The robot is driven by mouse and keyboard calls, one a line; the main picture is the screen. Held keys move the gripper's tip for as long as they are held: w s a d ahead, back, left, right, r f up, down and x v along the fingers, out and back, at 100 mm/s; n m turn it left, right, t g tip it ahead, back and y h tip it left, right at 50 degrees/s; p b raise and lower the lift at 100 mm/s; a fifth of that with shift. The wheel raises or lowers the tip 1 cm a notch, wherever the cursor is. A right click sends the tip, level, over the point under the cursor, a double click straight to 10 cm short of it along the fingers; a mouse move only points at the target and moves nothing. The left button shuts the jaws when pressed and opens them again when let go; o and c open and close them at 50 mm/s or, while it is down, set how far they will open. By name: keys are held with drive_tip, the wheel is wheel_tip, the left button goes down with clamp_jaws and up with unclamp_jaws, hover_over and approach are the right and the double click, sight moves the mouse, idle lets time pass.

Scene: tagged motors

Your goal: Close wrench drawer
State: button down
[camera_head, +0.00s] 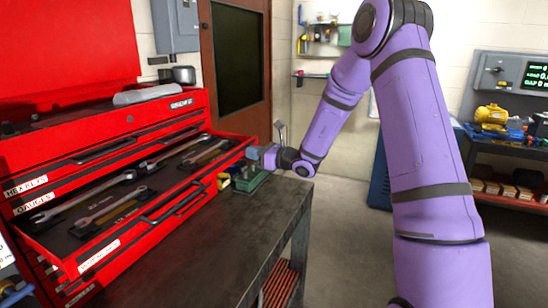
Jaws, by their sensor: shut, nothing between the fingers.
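The wrench drawer (127,240) of a red tool chest is pulled out and open, its front facing the lower right. Several wrenches lie on its dark liner, including a large one (112,207) near the front. My gripper (252,153) is at the drawer's far right corner, at the height of its top edge, and appears shut and empty. I cannot tell whether the fingertips touch the drawer front.
A green item (250,180) sits below my gripper. Labelled drawers above look shut. A bench with a yellow motor (491,114) stands at the right.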

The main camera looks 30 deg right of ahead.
sight(211, 145)
drive_tip(key=x, duration=1.6)
drive_tip(key=shift+w+a, duration=0.1)
drive_tip(key=shift+w, duration=0.15)
